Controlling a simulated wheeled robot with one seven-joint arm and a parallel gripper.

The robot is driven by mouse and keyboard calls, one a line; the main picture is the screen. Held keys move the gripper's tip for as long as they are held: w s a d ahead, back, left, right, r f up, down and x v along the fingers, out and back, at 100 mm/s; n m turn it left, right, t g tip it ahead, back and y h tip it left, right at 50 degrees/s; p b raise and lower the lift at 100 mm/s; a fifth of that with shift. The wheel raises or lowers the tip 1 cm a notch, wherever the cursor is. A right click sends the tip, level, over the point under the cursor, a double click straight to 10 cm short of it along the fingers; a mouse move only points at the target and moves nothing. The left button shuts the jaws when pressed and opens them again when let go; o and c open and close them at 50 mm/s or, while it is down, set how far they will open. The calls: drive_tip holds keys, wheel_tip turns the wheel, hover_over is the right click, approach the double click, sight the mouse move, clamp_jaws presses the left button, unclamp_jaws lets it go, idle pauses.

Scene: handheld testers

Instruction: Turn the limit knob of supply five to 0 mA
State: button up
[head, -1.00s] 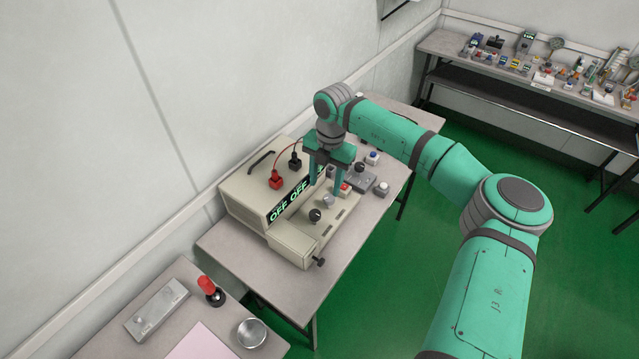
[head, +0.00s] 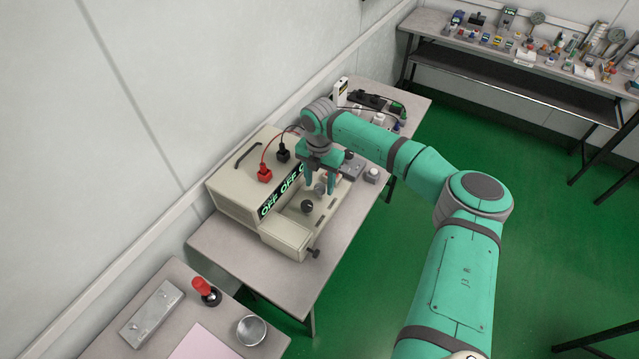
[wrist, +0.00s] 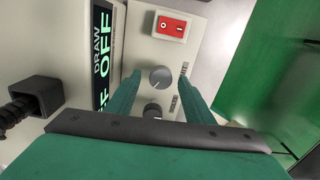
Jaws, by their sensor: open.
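The supply (head: 236,187) is a beige box on the table with a green display (head: 281,191) reading OFF. Its front panel carries a grey knob (head: 320,189) and a black knob (head: 307,206). In the wrist view the grey knob (wrist: 160,77) has a pointer mark, and the darker knob (wrist: 152,109) is partly hidden by my gripper. Contact cannot be told.
A red rocker switch (wrist: 172,27) is beyond the grey knob. Red (head: 264,174) and black (head: 283,152) plugs with cables stand on the box. A grey box with a pale button (head: 371,175) lies close to the panel. The table is clear in front of the supply.

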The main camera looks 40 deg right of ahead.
drive_tip(key=shift+f, duration=0.35)
drive_tip(key=shift+c, duration=0.6)
drive_tip(key=c, duration=0.9)
drive_tip(key=shift+s, duration=0.1)
